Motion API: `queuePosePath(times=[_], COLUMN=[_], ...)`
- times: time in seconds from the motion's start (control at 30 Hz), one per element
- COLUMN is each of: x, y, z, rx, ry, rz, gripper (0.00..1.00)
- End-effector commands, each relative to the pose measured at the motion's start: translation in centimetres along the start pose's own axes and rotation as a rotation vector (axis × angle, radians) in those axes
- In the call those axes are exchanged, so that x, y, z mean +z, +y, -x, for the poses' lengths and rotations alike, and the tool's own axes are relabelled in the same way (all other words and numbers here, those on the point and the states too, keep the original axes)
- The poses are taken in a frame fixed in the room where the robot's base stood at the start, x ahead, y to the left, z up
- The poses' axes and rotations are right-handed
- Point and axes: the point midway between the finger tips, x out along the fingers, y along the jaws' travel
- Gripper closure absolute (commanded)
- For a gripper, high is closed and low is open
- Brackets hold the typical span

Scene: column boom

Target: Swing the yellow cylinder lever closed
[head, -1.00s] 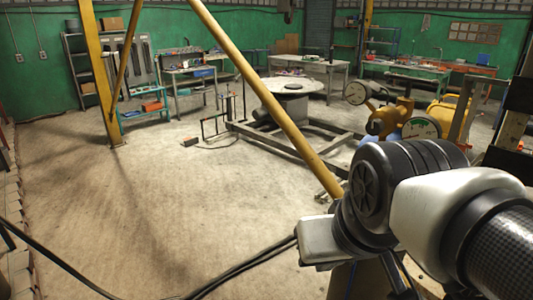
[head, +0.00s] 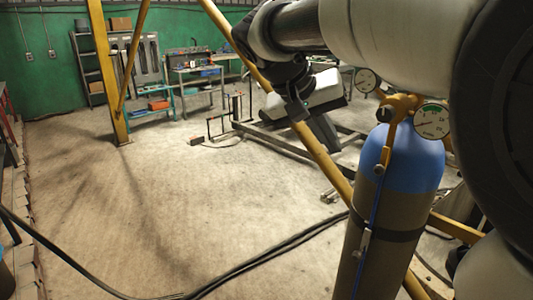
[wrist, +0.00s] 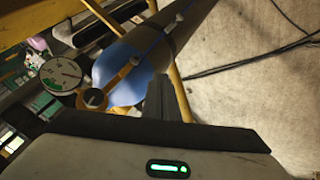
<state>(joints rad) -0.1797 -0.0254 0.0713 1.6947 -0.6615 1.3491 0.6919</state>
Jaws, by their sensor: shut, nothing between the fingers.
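A gas cylinder with a blue top (head: 408,160) and a brown body (head: 375,250) stands upright right of centre in the head view. Its yellow valve (head: 400,103) carries two round gauges. A narrow yellow lever (head: 386,147) runs from the valve down over the blue shoulder; in the wrist view the lever (wrist: 122,73) crosses the blue top (wrist: 118,78). My gripper (head: 333,146) points down to the left of the cylinder, apart from it in the head view. In the wrist view my gripper (wrist: 162,80) is shut and empty beside the blue top; any contact is unclear.
A yellow slanted pole (head: 310,143) passes behind the cylinder. Black cables (head: 270,265) lie on the floor. A blue strip runs down the cylinder, with a dark band around it. My arm covers the upper right. The concrete floor (head: 170,200) at left is mostly clear.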

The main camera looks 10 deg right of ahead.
Motion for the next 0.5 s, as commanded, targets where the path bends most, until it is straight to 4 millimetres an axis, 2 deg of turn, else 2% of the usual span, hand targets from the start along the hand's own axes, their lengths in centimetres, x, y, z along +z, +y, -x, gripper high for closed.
queuePosePath(times=[0.27, 0.37, 0.5], x=[0.1, 0.1, 0.2], y=[0.0, 0.0, 0.1], z=[-0.3, -1.2, -3.7], rx=[-0.002, -0.001, 0.0], ry=[-0.001, -0.003, -0.006], rz=[0.002, 0.003, 0.002], gripper=[1.0, 1.0, 1.0])
